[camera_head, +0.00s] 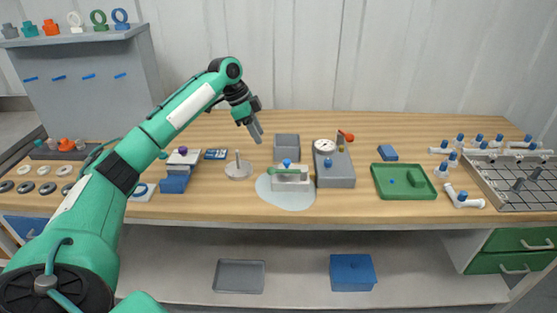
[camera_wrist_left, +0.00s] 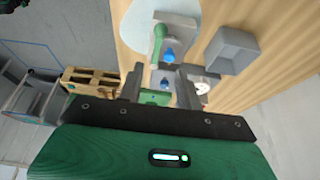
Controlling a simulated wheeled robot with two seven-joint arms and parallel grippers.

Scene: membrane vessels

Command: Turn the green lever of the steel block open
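The steel block (camera_head: 299,185) stands on a pale round mat (camera_head: 270,198) near the table's front middle. Its green lever (camera_head: 283,172) lies roughly level along the front, pointing left, with a blue cap (camera_head: 287,163) above it. My left gripper (camera_head: 256,134) hangs above the table, up and left of the block, touching nothing. In the left wrist view my left gripper (camera_wrist_left: 160,88) has its two fingers apart with nothing between them. That view also shows the green lever (camera_wrist_left: 157,42) beyond the fingertips; the fingers partly hide nearby things. My right gripper is not in view.
A grey box with a gauge (camera_head: 332,170) and red-tipped lever stands right of the block. A grey open box (camera_head: 286,143) is behind it, a spindle on a round base (camera_head: 238,168) to its left. A green tray (camera_head: 377,188) lies farther right. The table's back strip is clear.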

